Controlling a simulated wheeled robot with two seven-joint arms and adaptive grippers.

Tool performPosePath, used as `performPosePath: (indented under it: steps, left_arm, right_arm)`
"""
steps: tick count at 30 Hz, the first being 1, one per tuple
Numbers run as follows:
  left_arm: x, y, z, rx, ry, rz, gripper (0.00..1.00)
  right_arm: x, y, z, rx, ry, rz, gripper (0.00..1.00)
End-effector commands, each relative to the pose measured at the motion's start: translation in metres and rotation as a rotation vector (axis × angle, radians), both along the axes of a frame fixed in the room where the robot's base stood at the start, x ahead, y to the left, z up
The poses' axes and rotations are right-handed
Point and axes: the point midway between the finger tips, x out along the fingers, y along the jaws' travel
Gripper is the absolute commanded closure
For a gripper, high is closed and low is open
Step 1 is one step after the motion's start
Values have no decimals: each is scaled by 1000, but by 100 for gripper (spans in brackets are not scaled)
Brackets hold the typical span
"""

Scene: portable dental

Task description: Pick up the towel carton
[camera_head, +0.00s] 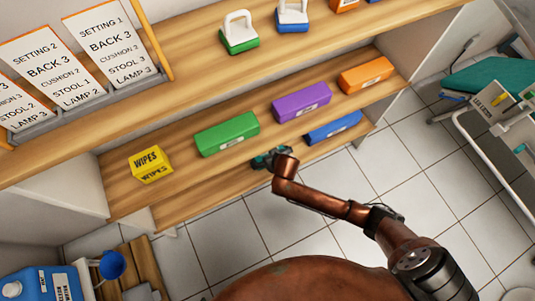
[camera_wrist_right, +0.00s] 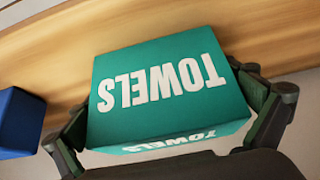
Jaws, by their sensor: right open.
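The towel carton (camera_wrist_right: 170,85) is a teal box with white "TOWELS" lettering, upside down in the right wrist view. It sits on the wooden shelf, between the two dark fingers of my right gripper (camera_wrist_right: 168,122). The fingers are open, one on each side of the carton's near part; I cannot tell whether they touch it. In the head view my right gripper (camera_head: 268,158) is at the front of the lower shelf and hides most of the carton. My left gripper is not in view.
On the lower shelf (camera_head: 190,192) are a yellow wipes box (camera_head: 151,164), a green box (camera_head: 227,134), a purple box (camera_head: 301,102), an orange box (camera_head: 366,75) and a blue box (camera_head: 333,128). The upper shelf (camera_head: 190,72) overhangs behind. Tiled floor lies in front.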

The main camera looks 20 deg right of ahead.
Motion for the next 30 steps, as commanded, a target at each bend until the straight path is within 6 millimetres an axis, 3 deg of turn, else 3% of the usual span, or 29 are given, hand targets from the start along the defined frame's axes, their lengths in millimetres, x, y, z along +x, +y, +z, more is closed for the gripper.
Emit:
performPosePath:
  steps: [2,18,30]
  left_arm:
    - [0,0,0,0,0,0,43]
    - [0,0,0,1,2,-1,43]
    - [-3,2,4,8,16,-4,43]
  right_arm:
    - [0,0,1,0,-1,0,0]
    - [0,0,1,0,-1,0,36]
    - [1,0,8,0,-3,0,36]
